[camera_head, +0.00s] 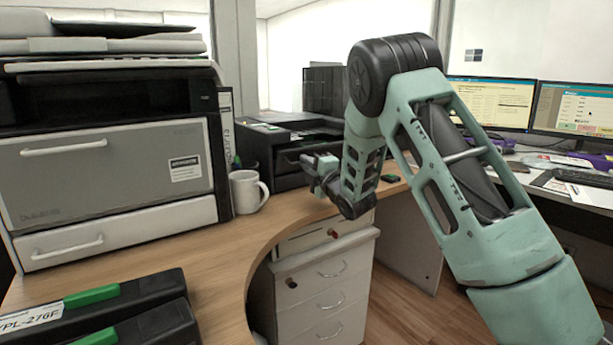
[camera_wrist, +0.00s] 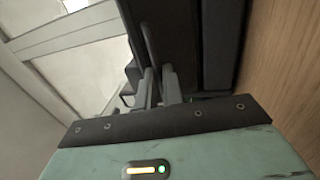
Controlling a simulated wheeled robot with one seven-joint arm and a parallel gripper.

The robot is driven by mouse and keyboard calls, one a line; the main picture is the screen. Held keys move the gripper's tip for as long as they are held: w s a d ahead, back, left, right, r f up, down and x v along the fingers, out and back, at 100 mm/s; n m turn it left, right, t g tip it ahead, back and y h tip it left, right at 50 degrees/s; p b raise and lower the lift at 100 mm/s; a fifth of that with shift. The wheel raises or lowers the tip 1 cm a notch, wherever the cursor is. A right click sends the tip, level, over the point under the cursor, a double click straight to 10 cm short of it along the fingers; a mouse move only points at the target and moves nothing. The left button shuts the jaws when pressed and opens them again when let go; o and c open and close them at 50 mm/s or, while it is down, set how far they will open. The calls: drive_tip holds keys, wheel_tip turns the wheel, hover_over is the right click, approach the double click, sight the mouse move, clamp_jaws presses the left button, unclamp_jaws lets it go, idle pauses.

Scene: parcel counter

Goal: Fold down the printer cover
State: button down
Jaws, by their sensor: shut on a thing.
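A black printer (camera_head: 285,135) stands on the wooden counter, behind the white mug. My gripper (camera_head: 318,170) is at the front right of this printer, level with its front face. The exact contact and the cover's angle are hard to tell, as the fingers are small in the head view and my arm hides the printer's right side.
A large grey machine (camera_head: 110,165) fills the left, with a white mug (camera_head: 247,191) beside it. A drawer cabinet (camera_head: 320,290) stands below. Two monitors (camera_head: 575,110) stand at right.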

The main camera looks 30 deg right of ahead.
drive_tip(key=shift+s+f+t+b, duration=0.15)
drive_tip(key=shift+f+t+b, duration=0.15)
drive_tip(key=shift+f+b, duration=0.5)
drive_tip(key=shift+r+b, duration=0.2)
drive_tip(key=shift+b, duration=0.25)
drive_tip(key=shift+r, duration=0.1)
drive_tip(key=c, duration=1.6)
unclamp_jaws()
drive_tip(key=shift+r, duration=0.1)
drive_tip(key=shift+o, duration=0.2)
drive_tip(key=shift+s, duration=0.15)
drive_tip(key=v, duration=1.7)
drive_tip(key=shift+f, duration=0.4)
